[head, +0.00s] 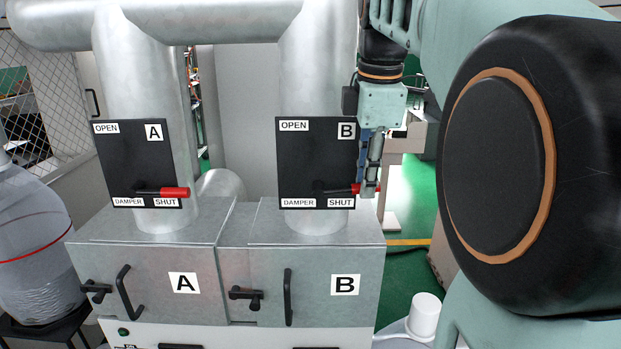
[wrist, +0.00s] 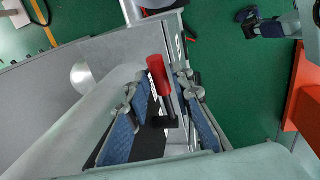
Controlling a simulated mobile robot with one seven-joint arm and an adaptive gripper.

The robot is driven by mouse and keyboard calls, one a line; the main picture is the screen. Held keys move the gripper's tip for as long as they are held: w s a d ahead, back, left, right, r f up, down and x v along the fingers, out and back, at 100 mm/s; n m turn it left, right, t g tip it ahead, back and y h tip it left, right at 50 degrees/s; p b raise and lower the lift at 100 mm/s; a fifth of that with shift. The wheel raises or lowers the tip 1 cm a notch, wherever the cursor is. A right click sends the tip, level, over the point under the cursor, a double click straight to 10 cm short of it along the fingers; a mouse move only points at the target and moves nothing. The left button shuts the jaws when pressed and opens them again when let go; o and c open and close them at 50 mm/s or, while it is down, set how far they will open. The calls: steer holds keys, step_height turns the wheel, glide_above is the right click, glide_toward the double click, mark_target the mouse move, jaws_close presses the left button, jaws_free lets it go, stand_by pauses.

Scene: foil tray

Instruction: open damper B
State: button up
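The damper B plate (head: 300,160) is black, on the right-hand duct, with OPEN at its upper left and SHUT at its lower right. Its lever lies level, with the red grip (head: 355,189) pointing right at SHUT. My gripper (head: 369,190) points down at the plate's right edge and partly hides the grip. In the wrist view the red grip (wrist: 158,75) and its dark stem lie between the two blue-padded fingers of my gripper (wrist: 162,105). The fingers are apart, with gaps visible beside the lever. Contact with the lever cannot be told.
Damper A's plate (head: 130,150) is on the left duct, its red grip (head: 175,192) also at SHUT. Metal boxes with door handles (head: 288,297) stand below. A white-capped container (head: 424,312) is at the lower right. Green floor (head: 405,200) is open to the right.

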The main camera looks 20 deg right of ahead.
steer(key=shift+f, duration=0.15)
jaws_close()
